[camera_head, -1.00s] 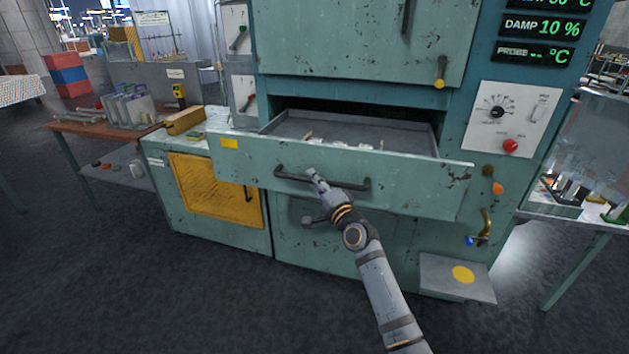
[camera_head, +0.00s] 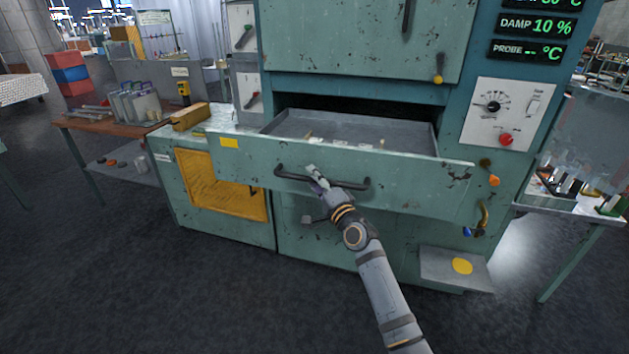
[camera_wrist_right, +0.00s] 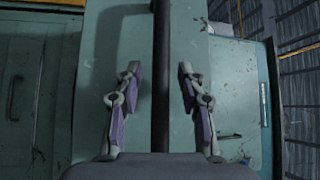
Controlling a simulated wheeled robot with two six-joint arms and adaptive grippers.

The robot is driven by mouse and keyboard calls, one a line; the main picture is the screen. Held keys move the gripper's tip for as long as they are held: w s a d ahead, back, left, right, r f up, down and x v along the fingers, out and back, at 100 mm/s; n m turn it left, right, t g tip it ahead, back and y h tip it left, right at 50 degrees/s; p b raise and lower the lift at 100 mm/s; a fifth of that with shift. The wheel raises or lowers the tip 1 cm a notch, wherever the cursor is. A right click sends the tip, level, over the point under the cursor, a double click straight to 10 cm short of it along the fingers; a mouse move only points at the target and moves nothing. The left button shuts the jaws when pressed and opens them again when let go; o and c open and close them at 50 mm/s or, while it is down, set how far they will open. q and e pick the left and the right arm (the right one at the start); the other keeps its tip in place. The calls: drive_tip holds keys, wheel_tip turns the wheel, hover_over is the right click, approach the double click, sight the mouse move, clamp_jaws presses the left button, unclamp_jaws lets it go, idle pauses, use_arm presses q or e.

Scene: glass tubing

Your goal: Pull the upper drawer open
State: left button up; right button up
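The upper drawer (camera_head: 420,185) is a green, chipped metal drawer, pulled part way out of the cabinet with its grey inside showing. Small pale pieces lie in it. Its dark bar handle (camera_head: 290,176) runs across the front. My right gripper (camera_head: 312,172) is at the handle, left of the bar's middle. In the right wrist view, the handle bar (camera_wrist_right: 161,80) stands between the two fingers of the gripper (camera_wrist_right: 160,88), with a visible gap on each side. The fingers are apart. My left gripper is out of view.
A control panel (camera_head: 507,112) with a dial and red button is right of the drawer. A low cabinet with a yellow panel (camera_head: 222,187) stands at left. A grey step with a yellow disc (camera_head: 462,266) is at lower right. The floor in front is clear.

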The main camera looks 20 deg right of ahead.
drive_tip(key=v, duration=1.2)
drive_tip(key=s+d+f+n+g+h, duration=0.1)
drive_tip(key=d+f+g+h, duration=0.15)
drive_tip(key=f, duration=0.95)
drive_tip(key=s+d+f+n+g+h, duration=0.1)
drive_tip(key=d+f+n+g, duration=0.15)
drive_tip(key=f, duration=1.05)
drive_tip(key=s+d+f+n+g, duration=0.1)
drive_tip(key=s+f, duration=0.3)
drive_tip(key=f, duration=0.2)
drive_tip(key=s+d+f+n+g, duration=0.1)
drive_tip(key=s+f+g, duration=0.15)
drive_tip(key=f, duration=0.45)
drive_tip(key=s+f+n+g, duration=0.1)
drive_tip(key=s+f, duration=0.3)
drive_tip(key=f, duration=0.2)
drive_tip(key=s+f+n+g, duration=0.2)
drive_tip(key=s+f, duration=0.5)
drive_tip(key=s, duration=0.5)
drive_tip(key=s+a+f+n+g, duration=0.1)
drive_tip(key=s+f+n+g, duration=0.2)
drive_tip(key=s, duration=0.9)
drive_tip(key=s+a+f+n+g+h, duration=0.1)
drive_tip(key=s+f+n+g, duration=0.2)
drive_tip(key=s+f, duration=0.7)
drive_tip(key=shift+s+f, duration=0.3)
drive_tip(key=shift+s, duration=0.7)
